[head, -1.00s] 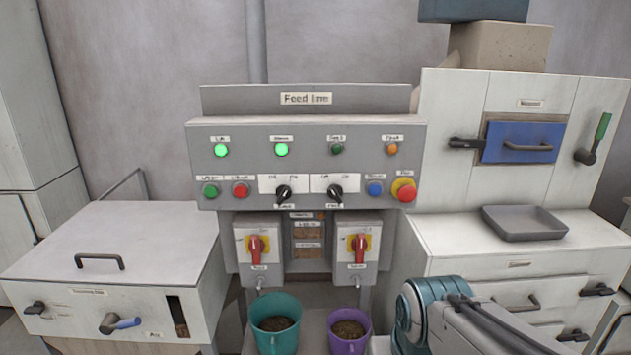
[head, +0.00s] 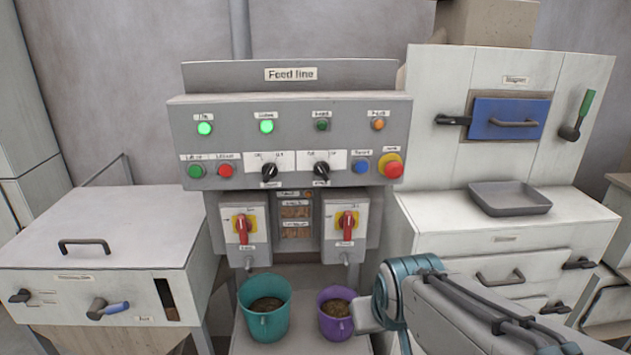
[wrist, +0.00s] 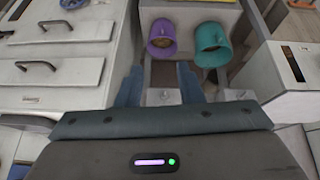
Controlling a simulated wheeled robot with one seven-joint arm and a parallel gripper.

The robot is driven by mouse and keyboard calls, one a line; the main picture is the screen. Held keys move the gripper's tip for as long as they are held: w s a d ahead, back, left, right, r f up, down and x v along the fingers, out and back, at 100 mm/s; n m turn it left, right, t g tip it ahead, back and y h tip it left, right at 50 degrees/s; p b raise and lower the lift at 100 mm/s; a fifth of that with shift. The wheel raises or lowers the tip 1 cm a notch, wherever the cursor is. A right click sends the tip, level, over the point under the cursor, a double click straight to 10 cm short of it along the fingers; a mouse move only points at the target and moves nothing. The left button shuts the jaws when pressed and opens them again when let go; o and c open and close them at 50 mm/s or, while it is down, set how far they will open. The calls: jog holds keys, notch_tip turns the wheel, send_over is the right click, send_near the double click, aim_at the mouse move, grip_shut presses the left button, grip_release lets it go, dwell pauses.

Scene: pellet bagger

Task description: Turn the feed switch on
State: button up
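The grey Feed line panel (head: 290,150) stands in the middle of the head view. It carries two black rotary knobs, a left one (head: 269,171) and a right one (head: 322,170). Their small labels are too blurred to read surely, so I cannot tell which is the feed switch. Two left lamps glow green; the third lamp (head: 322,125) is dark green, unlit. My gripper (wrist: 160,82) is open and empty in the wrist view, fingers apart, pointing toward the buckets and away from the knobs. In the head view only my arm shows, low right of the panel.
Below the panel are two red-handled switches, left (head: 241,228) and right (head: 346,225). A teal bucket (head: 264,318) and a purple bucket (head: 335,325) stand under them. A red stop button (head: 390,166) sits at the panel's right. A cabinet with a grey tray (head: 509,198) stands right.

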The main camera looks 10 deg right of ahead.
jog(key=w+r+n+t+b, duration=0.2)
jog(key=w+n+t+b, duration=0.15)
jog(key=w+t, duration=0.6)
jog(key=n+t+y+p, duration=0.4)
jog(key=t+p, duration=0.2)
jog(key=p, duration=0.3)
send_near(323, 174)
jog(key=p+x, duration=0.2)
jog(key=x, duration=0.6)
jog(key=shift+w, duration=0.2)
grip_shut()
